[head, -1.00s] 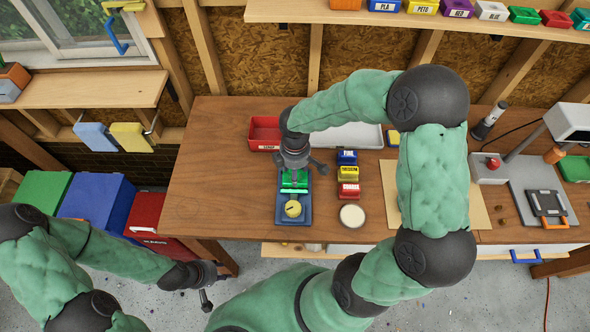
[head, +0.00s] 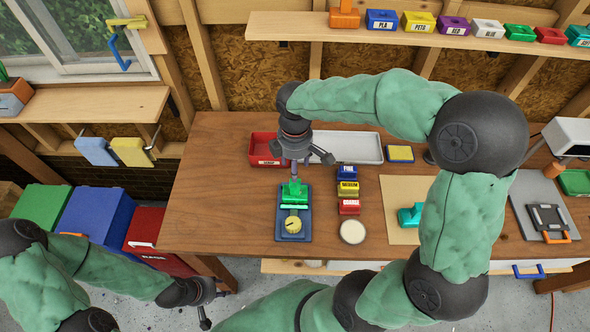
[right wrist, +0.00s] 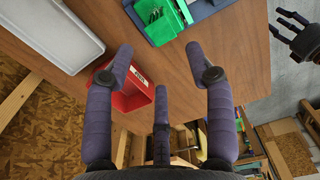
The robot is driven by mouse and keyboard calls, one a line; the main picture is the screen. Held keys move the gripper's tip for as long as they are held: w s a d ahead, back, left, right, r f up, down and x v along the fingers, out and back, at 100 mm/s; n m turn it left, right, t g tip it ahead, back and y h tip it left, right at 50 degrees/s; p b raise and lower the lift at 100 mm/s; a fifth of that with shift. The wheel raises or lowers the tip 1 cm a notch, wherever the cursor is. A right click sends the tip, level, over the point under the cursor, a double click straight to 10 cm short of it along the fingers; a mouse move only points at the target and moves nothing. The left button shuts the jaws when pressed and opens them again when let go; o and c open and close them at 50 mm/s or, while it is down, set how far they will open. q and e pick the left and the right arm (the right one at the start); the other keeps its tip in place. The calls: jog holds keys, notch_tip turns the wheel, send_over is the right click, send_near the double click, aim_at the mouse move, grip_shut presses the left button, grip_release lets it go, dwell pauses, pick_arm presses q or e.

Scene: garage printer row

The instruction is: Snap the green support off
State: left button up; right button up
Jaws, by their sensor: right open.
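The green printed piece (head: 294,197) sits on a small dark blue tray (head: 279,233) on the workbench, with a raised green part at its back. I cannot tell the support from the rest of the piece. It also shows at the top of the right wrist view (right wrist: 163,20). My right gripper (head: 297,172) is just behind and above it, apart from it. Its fingers are spread and empty in the right wrist view (right wrist: 160,75). My left gripper (head: 207,305) is low at the left, off the bench front, with its fingers apart and empty.
A round yellow knob (head: 292,226) is at the tray's front. A red bin (head: 262,148) and white tray (head: 355,146) stand behind. Small labelled blocks (head: 348,189) and a white disc (head: 352,231) are to the right. A teal part (head: 411,215) lies on a tan mat (head: 400,190).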

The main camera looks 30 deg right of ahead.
aim_at(295, 186)
jog(key=m, duration=0.3)
jog(key=shift+r, duration=0.1)
jog(key=m+p, duration=0.1)
jog(key=m, duration=0.9)
jog(key=shift+p, duration=0.4)
jog(key=m, duration=0.4)
jog(key=shift+f, duration=0.2)
jog(key=m+p, duration=0.1)
jog(key=m, duration=0.5)
jog(key=shift+f, duration=0.1)
jog(key=m, duration=0.4)
jog(key=shift+f+p, duration=0.1)
jog(key=shift+p, duration=0.3)
jog(key=m, duration=0.3)
jog(key=shift+m, duration=0.4)
jog(key=m+p, duration=0.1)
jog(key=m, duration=0.3)
jog(key=shift+f+m, duration=0.15)
jog(key=shift+m, duration=0.25)
jog(key=shift+f, duration=0.35)
jog(key=shift+f+b, duration=3.15)
jog(key=shift+f, duration=1.95)
jog(key=shift+c, duration=0.3)
